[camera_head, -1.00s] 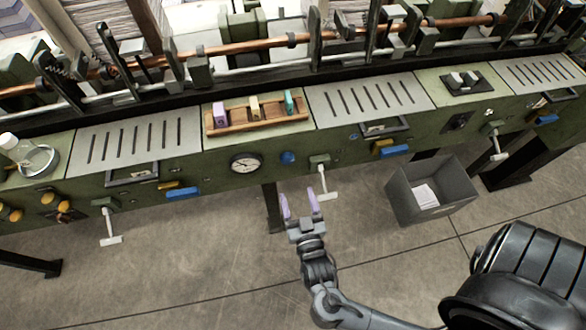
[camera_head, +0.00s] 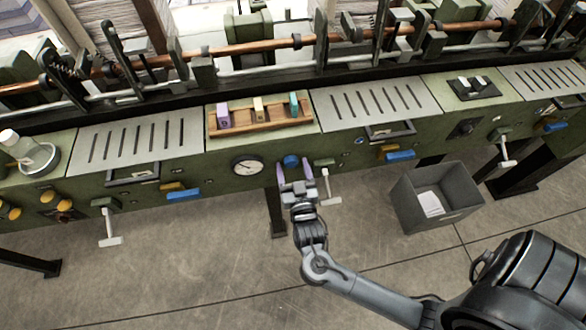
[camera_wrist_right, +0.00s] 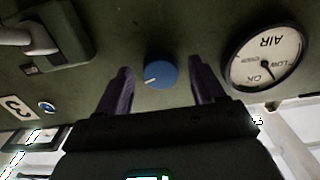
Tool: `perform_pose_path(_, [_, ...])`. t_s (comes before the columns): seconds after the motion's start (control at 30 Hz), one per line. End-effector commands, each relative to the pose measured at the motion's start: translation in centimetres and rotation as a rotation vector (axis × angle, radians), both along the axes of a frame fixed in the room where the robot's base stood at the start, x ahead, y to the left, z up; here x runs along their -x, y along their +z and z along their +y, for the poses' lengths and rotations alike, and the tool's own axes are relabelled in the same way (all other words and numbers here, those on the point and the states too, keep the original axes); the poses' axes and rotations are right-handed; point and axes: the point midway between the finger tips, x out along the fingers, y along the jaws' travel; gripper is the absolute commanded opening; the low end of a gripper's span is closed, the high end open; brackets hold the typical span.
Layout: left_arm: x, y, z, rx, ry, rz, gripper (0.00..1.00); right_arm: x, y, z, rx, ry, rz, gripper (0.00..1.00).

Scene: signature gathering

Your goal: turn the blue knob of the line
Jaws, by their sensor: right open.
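The blue knob (camera_head: 291,161) is on the green front panel of the line, to the right of the round gauge (camera_head: 247,164). My right gripper (camera_head: 295,173) is open just in front of the panel, with its purple fingers pointing at the knob. In the right wrist view the blue knob (camera_wrist_right: 161,72), with a white pointer line, shows between the two open fingers of the right gripper (camera_wrist_right: 160,85). I see no contact between fingers and knob. My left gripper is not in view.
A grey T-handle lever (camera_head: 325,180) sticks out just right of the right gripper. A grey bin (camera_head: 437,197) with papers stands on the floor further right. A wooden tray (camera_head: 260,121) with coloured blocks lies on top of the line. The floor in front is mostly clear.

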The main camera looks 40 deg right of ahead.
Motion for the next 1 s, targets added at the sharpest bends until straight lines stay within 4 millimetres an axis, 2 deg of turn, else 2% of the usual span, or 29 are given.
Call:
perform_pose_path(0.2, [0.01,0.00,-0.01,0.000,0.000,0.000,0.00,-0.01,0.01,-0.02,0.000,0.000,0.000,0.68])
perform_pose_path(0.57, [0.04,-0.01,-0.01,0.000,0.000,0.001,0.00,0.01,0.02,-0.02,0.000,0.000,0.000,0.13])
perform_pose_path(1.0, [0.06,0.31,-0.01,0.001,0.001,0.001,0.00,-0.01,0.06,-0.01,-0.097,-0.003,-0.057,0.13])
